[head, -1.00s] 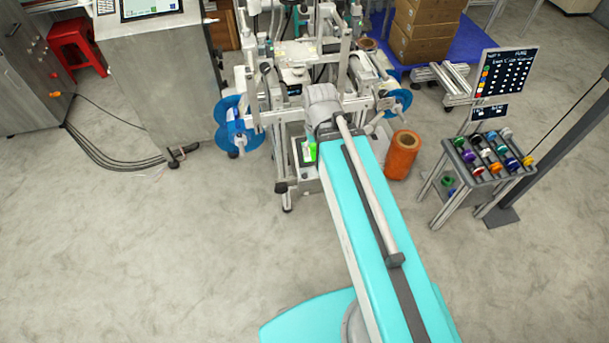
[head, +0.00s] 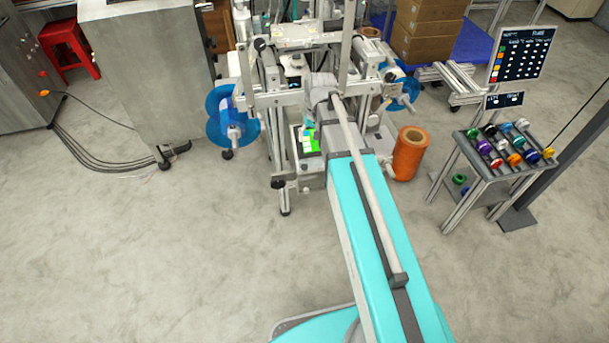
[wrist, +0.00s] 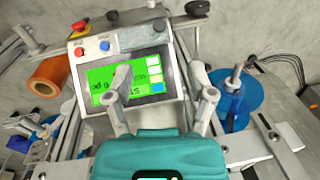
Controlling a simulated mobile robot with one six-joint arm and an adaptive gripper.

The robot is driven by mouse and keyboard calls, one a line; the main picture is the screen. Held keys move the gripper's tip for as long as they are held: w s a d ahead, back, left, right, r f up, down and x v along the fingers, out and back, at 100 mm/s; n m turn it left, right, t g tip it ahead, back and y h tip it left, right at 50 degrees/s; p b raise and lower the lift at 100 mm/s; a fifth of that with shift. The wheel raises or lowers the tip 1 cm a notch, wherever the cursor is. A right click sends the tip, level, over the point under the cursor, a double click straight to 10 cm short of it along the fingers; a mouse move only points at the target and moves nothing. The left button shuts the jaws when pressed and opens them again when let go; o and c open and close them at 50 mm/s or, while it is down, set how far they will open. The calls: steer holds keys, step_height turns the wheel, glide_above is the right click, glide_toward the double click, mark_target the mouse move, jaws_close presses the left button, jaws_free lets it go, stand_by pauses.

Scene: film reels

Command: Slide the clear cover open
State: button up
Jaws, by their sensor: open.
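I cannot make out the clear cover in either view. The machine (head: 272,92), an aluminium-framed reel unit, stands straight ahead in the head view. Its control panel with a lit green screen (wrist: 108,83) fills the middle of the wrist view, with red and blue buttons above the screen. The green screen also shows in the head view (head: 309,142), beside my arm. My gripper (wrist: 160,72) is open, its two grey fingers spread in front of the panel with nothing visible between them. In the head view my arm hides the fingers.
A rack of coloured spools (head: 505,145) stands farther right. A grey cabinet (head: 140,80) is at left. The front floor is clear.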

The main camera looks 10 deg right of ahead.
mark_target(305, 166)
steer(key=w+f, duration=0.1)
steer(key=w+f+b, duration=0.2)
steer(key=shift+d+f, duration=0.3)
steer(key=shift+f, duration=0.1)
steer(key=shift+s+f+b, duration=0.1)
steer(key=shift+b, duration=0.25)
steer(key=f+b, duration=0.4)
steer(key=a+f+b, duration=0.1)
steer(key=f+b, duration=0.4)
steer(key=a+f+b, duration=0.1)
steer(key=f+b, duration=0.3)
steer(key=shift+f, duration=0.2)
stand_by(0.4)
stand_by(0.4)
jaws_close()
